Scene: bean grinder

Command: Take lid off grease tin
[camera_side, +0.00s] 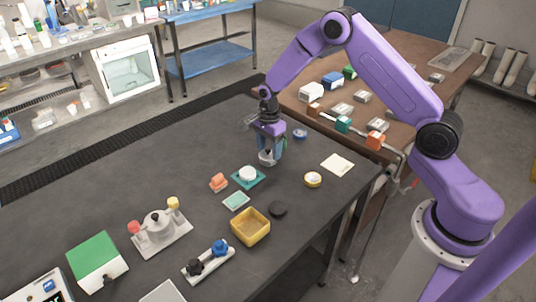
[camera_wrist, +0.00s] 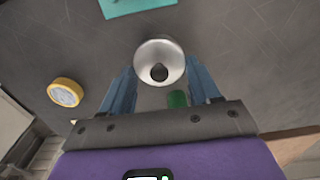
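A round silver metal piece with a black knob (camera_wrist: 159,62) lies between the fingers of my gripper (camera_wrist: 161,70) in the wrist view. I cannot tell if it is the grease tin's lid. In the side view, my gripper (camera_side: 270,150) points down over the dark table with the silver piece (camera_side: 266,157) low between its fingers. The blue fingers stand wide apart, one on each side of it. Whether they touch it is unclear. A small green thing (camera_wrist: 177,99) shows beside it near the right finger.
A teal mat (camera_side: 260,182) with a white round piece is left of my gripper. A brown table (camera_side: 415,65) holds several small boxes.

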